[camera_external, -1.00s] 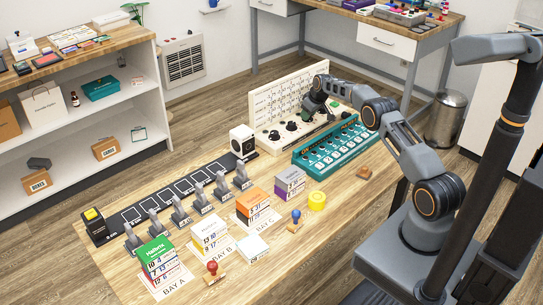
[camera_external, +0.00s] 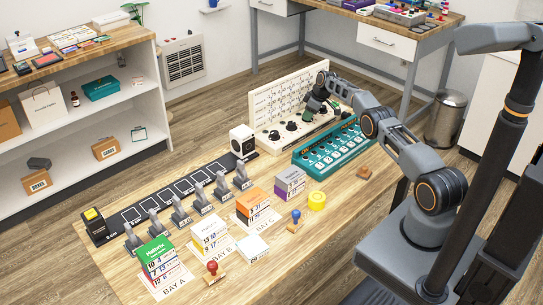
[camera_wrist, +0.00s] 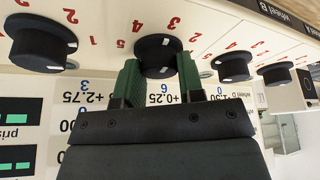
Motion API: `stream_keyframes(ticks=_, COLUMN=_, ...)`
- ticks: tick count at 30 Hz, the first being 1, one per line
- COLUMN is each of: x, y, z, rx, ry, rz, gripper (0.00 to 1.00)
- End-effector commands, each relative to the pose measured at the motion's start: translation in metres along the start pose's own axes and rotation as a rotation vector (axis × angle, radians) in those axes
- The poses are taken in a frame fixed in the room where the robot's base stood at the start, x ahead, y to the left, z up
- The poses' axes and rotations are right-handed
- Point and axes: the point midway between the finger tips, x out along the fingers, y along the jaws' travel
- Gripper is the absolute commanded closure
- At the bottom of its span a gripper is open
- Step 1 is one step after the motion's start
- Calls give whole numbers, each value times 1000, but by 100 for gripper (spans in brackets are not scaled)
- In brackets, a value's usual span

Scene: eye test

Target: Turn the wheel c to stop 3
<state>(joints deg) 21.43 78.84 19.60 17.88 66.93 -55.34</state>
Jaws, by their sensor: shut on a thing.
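In the wrist view, a black round knob (camera_wrist: 155,50) with a white mark sits between the two green fingers of my gripper (camera_wrist: 158,72). The fingers are shut on it from both sides. Red numbers, including 3, 4 and 5, ring the knob on the white panel. Its white mark shows near the upper right of its face, close to the 3; exact alignment is unclear. I cannot read this knob's letter. In the external view my gripper (camera_external: 313,104) is at the white console (camera_external: 262,136), hiding the held knob.
Other black knobs stand beside it in the wrist view, at left (camera_wrist: 42,45) and right (camera_wrist: 233,66). A teal switch box (camera_external: 312,165) stands close in front of the console. Grey levers, stacked boxes and stamps occupy the nearer table.

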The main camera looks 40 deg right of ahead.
Motion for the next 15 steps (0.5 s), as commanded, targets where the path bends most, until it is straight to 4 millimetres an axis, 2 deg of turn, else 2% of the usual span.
stream_keyframes(ticks=1, x=0, y=0, z=0, rx=0, ry=0, rz=1, gripper=88)
stream_keyframes(ticks=2, x=0, y=0, z=0, rx=0, ry=0, rz=1, gripper=63)
stream_keyframes(ticks=3, x=0, y=0, z=0, rx=0, ry=0, rz=1, gripper=59)
stream_keyframes(ticks=9, x=0, y=0, z=0, rx=1, ry=0, rz=1, gripper=40)
stream_keyframes(ticks=15, x=0, y=0, z=0, rx=1, ry=0, rz=0, gripper=39)
